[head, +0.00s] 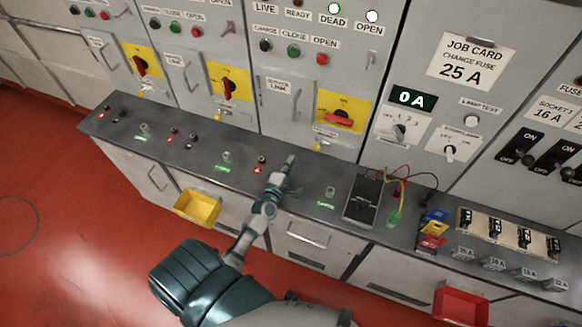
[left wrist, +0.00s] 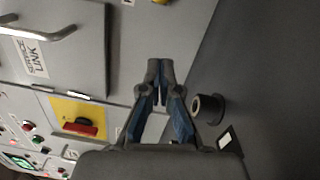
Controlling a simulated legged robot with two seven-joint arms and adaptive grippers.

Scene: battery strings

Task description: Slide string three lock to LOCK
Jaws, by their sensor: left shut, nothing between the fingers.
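The third string's yellow switch plate (head: 350,103) has a red handle (head: 338,119) lying nearly level. Below it, a small yellow piece (head: 317,147), which looks like the lock slide, sits at the panel's foot by a small label. I cannot read its position. My left gripper (head: 291,159) is shut and empty, above the grey bench ledge, left of and a little below the yellow piece. In the left wrist view, the shut fingers (left wrist: 160,70) are in front of a grey panel, with a yellow plate and red handle (left wrist: 80,127) at left. My right gripper is not in view.
A black meter box (head: 364,199) with wires stands on the ledge to the right. A red-lit post (head: 258,166) is just left of my gripper. A dark round post (left wrist: 208,108) is near the fingers. A yellow bin (head: 198,207) hangs on the front.

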